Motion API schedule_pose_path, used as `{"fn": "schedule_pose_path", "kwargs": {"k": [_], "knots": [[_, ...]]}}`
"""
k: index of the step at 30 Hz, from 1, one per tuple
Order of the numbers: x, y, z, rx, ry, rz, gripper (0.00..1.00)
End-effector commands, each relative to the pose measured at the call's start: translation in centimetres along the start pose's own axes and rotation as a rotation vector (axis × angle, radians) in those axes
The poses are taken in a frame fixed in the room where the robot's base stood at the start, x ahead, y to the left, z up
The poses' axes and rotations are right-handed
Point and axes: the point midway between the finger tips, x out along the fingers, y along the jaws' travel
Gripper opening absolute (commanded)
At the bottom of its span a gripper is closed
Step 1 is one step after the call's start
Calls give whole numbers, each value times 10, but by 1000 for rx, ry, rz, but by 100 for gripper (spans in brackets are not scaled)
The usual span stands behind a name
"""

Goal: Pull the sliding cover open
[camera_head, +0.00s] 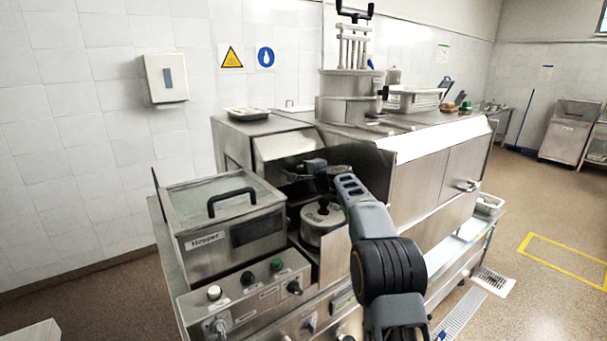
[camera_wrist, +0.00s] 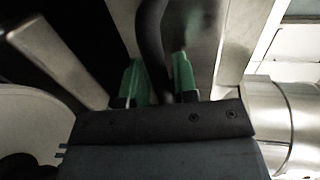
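A steel hood-like cover (camera_head: 285,146) is on the machine, above a dark recess; I cannot tell how far it is slid. My gripper (camera_head: 312,168) reaches into the recess under it, partly hidden by my own arm. In the wrist view, my gripper's two green fingertips (camera_wrist: 160,82) stand either side of a curved black handle (camera_wrist: 150,35). The fingers appear to touch it on both sides. The handle runs up out of the picture, and its lower end is hidden behind the gripper body.
A steel hopper box (camera_head: 218,238) with a black-handled lid stands left of the recess. A round steel pot (camera_head: 320,228) with a black knob is below my gripper. A control panel (camera_head: 248,296) is in front. Open floor (camera_head: 540,215) lies to the right.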

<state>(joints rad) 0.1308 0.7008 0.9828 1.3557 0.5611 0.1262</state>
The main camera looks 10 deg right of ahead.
Motion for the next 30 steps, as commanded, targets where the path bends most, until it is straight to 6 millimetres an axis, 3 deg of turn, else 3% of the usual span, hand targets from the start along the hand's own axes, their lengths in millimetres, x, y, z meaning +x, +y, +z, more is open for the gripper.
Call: {"fn": "schedule_pose_path", "kwargs": {"k": [4,14,20,30], "knots": [[0,0,-1,0,3,0,41],[-5,1,0,0,3,-1,41],[-34,3,0,-1,4,-3,41],[-102,2,0,-1,4,-3,41]]}}
